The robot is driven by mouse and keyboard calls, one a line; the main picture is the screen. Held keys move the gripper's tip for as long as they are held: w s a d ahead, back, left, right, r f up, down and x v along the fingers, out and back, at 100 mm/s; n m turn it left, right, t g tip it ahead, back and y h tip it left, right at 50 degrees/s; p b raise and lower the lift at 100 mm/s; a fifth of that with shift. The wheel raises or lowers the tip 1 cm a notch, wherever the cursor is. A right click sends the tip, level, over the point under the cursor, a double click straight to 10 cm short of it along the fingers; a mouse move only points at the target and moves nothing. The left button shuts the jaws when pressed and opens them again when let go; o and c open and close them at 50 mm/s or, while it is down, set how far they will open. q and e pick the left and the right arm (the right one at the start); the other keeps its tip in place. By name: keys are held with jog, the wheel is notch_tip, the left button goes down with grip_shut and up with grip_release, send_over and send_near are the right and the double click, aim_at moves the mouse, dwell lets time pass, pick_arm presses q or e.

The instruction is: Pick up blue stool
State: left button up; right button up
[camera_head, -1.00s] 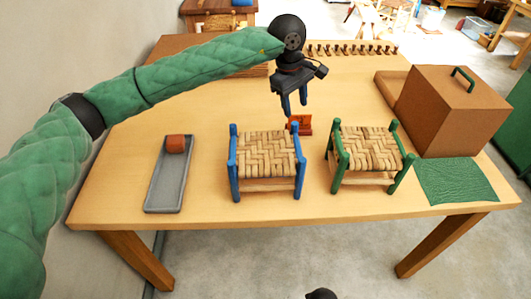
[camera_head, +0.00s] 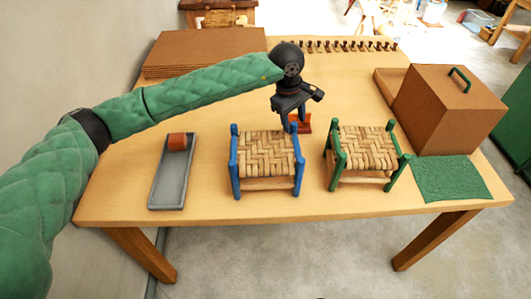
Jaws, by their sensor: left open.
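The blue stool (camera_head: 267,151) stands upright on the table, with blue posts and a woven straw seat. My left gripper (camera_head: 294,122) comes in from the left and points down over the stool's back right corner. Its jaws are open, with the fingertips close to the back right post. I cannot tell whether they touch it or are around it. My right gripper is not in view.
A green stool (camera_head: 364,150) stands to the right of the blue one. A grey tray (camera_head: 168,189) with a reddish-brown block (camera_head: 177,142) lies to the left. A brown box (camera_head: 448,112) and a green mat (camera_head: 450,179) are at the right. The table (camera_head: 320,203) is clear in front.

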pick_arm(q)
grip_shut()
jog(key=shift+r, duration=0.1)
dwell(0.4)
